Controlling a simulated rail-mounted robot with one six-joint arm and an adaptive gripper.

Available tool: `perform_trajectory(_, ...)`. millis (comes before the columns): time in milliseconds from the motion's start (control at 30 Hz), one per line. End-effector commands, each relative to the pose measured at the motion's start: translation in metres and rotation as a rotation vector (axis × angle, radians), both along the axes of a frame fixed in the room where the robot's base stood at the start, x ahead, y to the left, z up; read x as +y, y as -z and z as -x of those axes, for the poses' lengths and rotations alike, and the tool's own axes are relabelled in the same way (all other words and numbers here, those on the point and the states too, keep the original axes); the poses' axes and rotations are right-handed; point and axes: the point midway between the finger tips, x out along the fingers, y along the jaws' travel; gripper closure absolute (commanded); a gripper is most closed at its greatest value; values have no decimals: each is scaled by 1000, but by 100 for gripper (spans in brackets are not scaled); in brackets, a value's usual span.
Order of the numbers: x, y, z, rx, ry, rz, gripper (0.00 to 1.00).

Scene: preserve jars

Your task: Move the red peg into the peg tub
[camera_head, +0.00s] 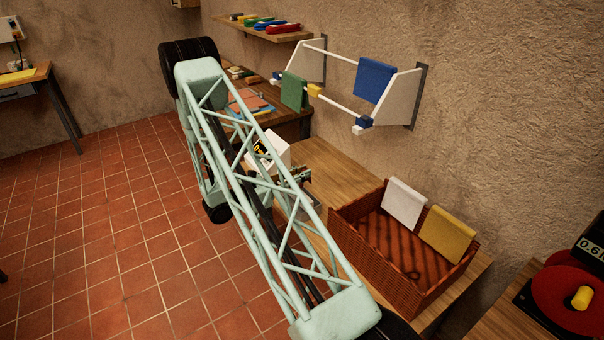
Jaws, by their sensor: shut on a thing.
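My gripper (300,176) is partly visible behind the pale green lattice of my arm, above the wooden bench. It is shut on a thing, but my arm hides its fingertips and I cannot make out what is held. No red peg can be made out in this view. A white box-like thing (279,149) with a black and yellow label is half hidden by my arm close to the gripper. I cannot tell whether it is the peg tub.
A wicker basket (345,222) with a white cloth (403,204) and a yellow cloth (447,234) stands on the bench. A wall rack (345,58) above holds a blue cloth (374,79), a green cloth (293,91) and small blocks. Tiled floor (110,210) is clear at left.

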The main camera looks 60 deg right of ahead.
Motion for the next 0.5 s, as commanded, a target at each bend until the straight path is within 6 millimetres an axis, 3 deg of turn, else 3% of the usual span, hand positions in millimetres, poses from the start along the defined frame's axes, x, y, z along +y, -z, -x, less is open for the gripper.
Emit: perform_trajectory(500, 0, 32, 0, 1, 0, 0, 97)
